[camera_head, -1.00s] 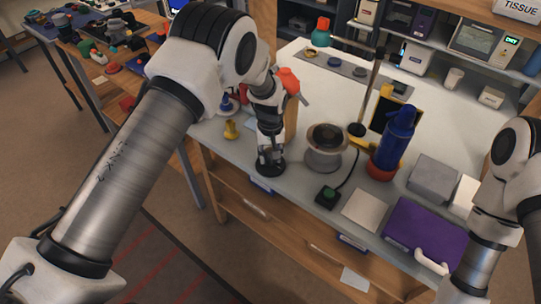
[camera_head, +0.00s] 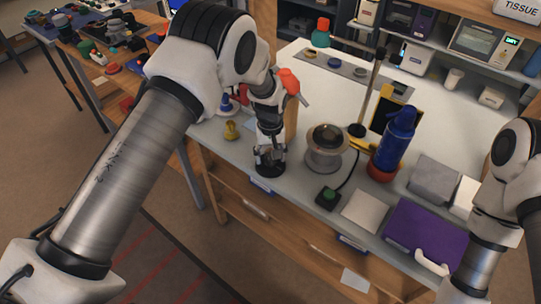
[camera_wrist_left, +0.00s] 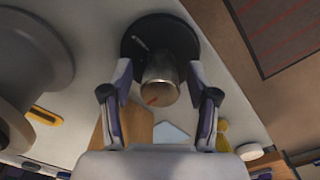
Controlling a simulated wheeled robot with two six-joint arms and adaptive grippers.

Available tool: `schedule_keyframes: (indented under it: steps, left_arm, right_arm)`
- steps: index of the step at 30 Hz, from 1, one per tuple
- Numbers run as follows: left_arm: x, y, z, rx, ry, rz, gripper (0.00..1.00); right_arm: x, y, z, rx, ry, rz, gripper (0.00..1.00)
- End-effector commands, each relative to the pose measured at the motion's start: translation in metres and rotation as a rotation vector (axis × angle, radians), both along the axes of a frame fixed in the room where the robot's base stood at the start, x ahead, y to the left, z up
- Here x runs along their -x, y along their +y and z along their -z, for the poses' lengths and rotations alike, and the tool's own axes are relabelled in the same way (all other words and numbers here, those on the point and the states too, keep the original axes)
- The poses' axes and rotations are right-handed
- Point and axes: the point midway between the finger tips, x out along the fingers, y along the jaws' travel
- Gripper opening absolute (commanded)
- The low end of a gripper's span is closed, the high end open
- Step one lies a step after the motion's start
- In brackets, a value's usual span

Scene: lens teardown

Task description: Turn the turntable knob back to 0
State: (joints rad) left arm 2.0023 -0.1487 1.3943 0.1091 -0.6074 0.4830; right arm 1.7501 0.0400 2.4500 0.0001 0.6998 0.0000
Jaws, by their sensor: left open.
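The knob (camera_wrist_left: 160,76) is a metal cylinder standing on a round black base (camera_wrist_left: 183,40) in the left wrist view. A red mark shows on its end face, and a small pale mark lies on the black base. In the head view the black base (camera_head: 268,170) sits near the table's front edge, and the knob is mostly hidden by my gripper. My left gripper (camera_wrist_left: 160,78) is open, with one finger on each side of the knob; I cannot tell whether they touch it. The grey spool-shaped turntable (camera_head: 325,158) stands just right of it. My right gripper is out of view.
A green button box (camera_head: 328,197) with a cable stands in front of the turntable. A blue bottle (camera_head: 395,140), a grey box (camera_head: 434,178) and a purple case (camera_head: 425,232) fill the right side. A yellow piece (camera_head: 231,130) stands left of my gripper.

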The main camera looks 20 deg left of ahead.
Motion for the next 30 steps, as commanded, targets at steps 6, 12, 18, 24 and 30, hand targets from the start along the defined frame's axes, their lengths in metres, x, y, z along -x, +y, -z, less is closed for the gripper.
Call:
schedule_keyframes:
  steps: [6, 12, 18, 24, 30]
  left_arm:
    - [-0.002, 0.0, -0.045, 0.0, -0.005, 0.001, 0.6]
    - [-0.001, 0.0, -0.094, 0.0, -0.003, 0.001, 0.6]
    - [-0.001, 0.0, -0.115, 0.0, 0.001, 0.0, 0.6]
    - [-0.001, 0.0, -0.115, 0.0, 0.001, 0.0, 0.6]
    - [-0.001, 0.0, -0.115, 0.0, 0.001, 0.0, 0.6]
  right_arm:
    - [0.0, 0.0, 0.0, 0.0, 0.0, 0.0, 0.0]
    - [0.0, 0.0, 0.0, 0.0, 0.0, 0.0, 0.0]
    - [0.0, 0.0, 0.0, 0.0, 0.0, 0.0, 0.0]
    - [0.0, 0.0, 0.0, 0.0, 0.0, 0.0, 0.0]
    - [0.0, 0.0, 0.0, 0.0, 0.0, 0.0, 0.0]
